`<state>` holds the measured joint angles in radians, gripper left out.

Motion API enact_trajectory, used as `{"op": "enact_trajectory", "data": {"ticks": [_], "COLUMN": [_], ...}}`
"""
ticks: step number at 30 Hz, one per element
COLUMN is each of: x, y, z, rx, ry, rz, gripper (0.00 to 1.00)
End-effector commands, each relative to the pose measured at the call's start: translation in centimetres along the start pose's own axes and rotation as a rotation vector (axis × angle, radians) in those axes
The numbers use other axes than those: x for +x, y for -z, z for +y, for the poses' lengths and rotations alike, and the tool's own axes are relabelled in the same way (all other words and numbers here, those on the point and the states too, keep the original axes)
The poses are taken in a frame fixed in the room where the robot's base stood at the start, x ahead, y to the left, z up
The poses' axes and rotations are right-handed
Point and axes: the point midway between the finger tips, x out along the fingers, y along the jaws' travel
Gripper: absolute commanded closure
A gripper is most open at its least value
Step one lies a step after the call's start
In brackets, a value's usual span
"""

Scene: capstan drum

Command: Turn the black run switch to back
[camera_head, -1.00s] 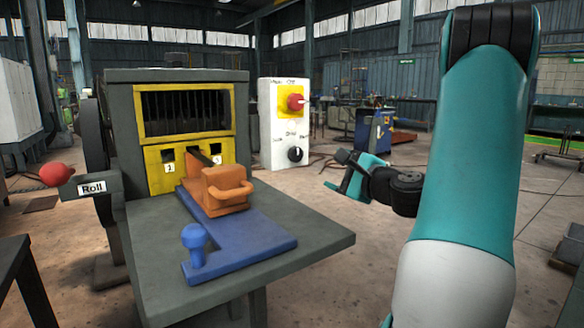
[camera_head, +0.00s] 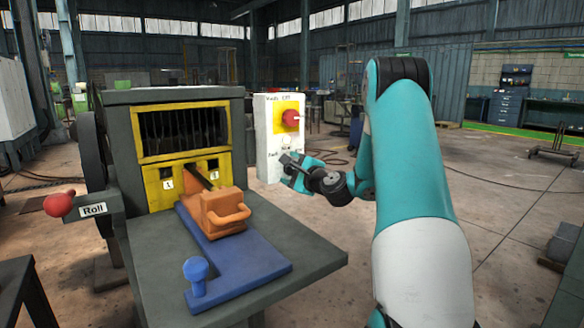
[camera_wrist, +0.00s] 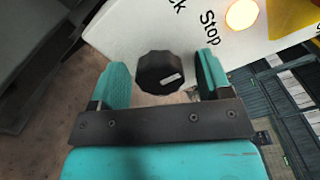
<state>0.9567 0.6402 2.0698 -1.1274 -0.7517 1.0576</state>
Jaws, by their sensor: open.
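The black run switch (camera_wrist: 158,72) is a faceted knob on the white control box (camera_head: 268,145). In the wrist view it shows between my two open fingers, with a gap on each side; I cannot tell how deep the fingers reach around it. Its white mark points right in that view. The word "Stop" is printed above right of it, and part of another label ends in "ck". In the head view my gripper (camera_head: 293,172) is in front of the box's lower part and hides the switch. It holds nothing.
A red knob on a yellow plate (camera_head: 290,118) sits higher on the same box. Left of my gripper stands the grey machine with its table (camera_head: 310,258), orange handled block (camera_head: 220,212) and blue plate (camera_head: 245,265). A red-ended "Roll" lever (camera_head: 60,204) sticks out left.

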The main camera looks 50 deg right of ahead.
Motion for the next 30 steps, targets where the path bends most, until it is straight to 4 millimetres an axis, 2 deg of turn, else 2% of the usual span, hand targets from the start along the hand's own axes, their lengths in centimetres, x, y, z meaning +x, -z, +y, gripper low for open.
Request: {"op": "enact_trajectory", "data": {"ticks": [8, 11, 15, 23, 30], "x": [0.19, 0.18, 0.17, 0.15, 0.16], "y": [0.03, 0.03, 0.03, 0.07, 0.12], "z": [0.04, 0.04, 0.03, 0.11, 0.26], "rx": [0.000, 0.000, 0.000, -0.018, -0.122], "ry": [0.000, -0.001, -0.001, -0.001, -0.001], "rz": [0.001, 0.001, 0.001, 0.001, -0.001], "gripper": [0.29, 0.47, 0.78, 0.78, 0.78]}}
